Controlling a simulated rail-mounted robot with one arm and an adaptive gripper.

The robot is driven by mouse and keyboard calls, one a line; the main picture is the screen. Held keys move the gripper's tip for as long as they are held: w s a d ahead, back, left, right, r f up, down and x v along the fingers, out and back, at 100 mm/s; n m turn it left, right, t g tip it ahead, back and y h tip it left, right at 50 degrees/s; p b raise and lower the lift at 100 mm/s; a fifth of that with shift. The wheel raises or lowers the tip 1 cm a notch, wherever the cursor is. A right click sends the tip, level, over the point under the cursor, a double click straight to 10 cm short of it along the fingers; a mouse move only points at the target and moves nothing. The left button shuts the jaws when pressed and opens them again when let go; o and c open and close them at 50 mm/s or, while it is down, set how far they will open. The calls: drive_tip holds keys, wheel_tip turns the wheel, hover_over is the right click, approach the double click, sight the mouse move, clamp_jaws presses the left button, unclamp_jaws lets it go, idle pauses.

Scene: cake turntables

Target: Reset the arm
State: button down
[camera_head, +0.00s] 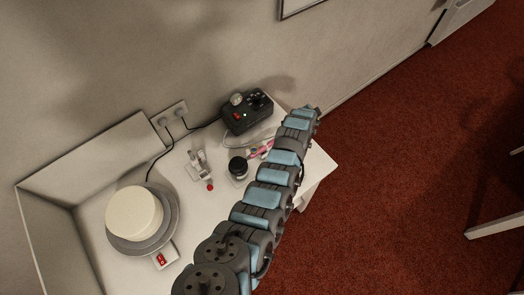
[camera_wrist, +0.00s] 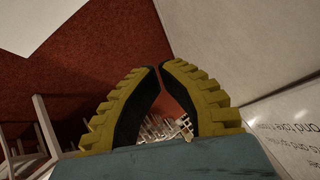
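My gripper (camera_wrist: 160,68) shows in the wrist view as two yellow ribbed fingers with black inner faces. The tips come nearly together, with only a thin gap, and nothing is held between them. In the head view my arm stretches from the bottom to the upper right, across the right part of the white table (camera_head: 108,268). The fingers cannot be made out there. A pale round cake (camera_head: 134,213) sits on a grey turntable (camera_head: 173,206) at the table's left, apart from the arm.
A black gauge unit (camera_head: 247,112) stands at the back, near the arm. A dark jar (camera_head: 238,167), pink-and-white items (camera_head: 262,150), a small white device (camera_head: 198,166) and a red switch (camera_head: 161,259) lie on the table. Red carpet (camera_head: 400,180) is open to the right.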

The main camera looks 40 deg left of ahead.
drive_tip(key=s+a+m+g+h, duration=0.1)
drive_tip(key=s+a+m+g, duration=0.1)
drive_tip(key=s+a+g, duration=0.45)
drive_tip(key=m+g+h+b, duration=0.2)
drive_tip(key=b, duration=0.4)
hover_over(264, 142)
wheel_tip(264, 142, down, 3)
drive_tip(key=shift+s+d, duration=0.1)
drive_tip(key=shift+f+b, duration=0.5)
drive_tip(key=shift+f, duration=0.25)
drive_tip(key=shift+f+b, duration=1.45)
drive_tip(key=shift+f, duration=0.6)
idle(3.2)
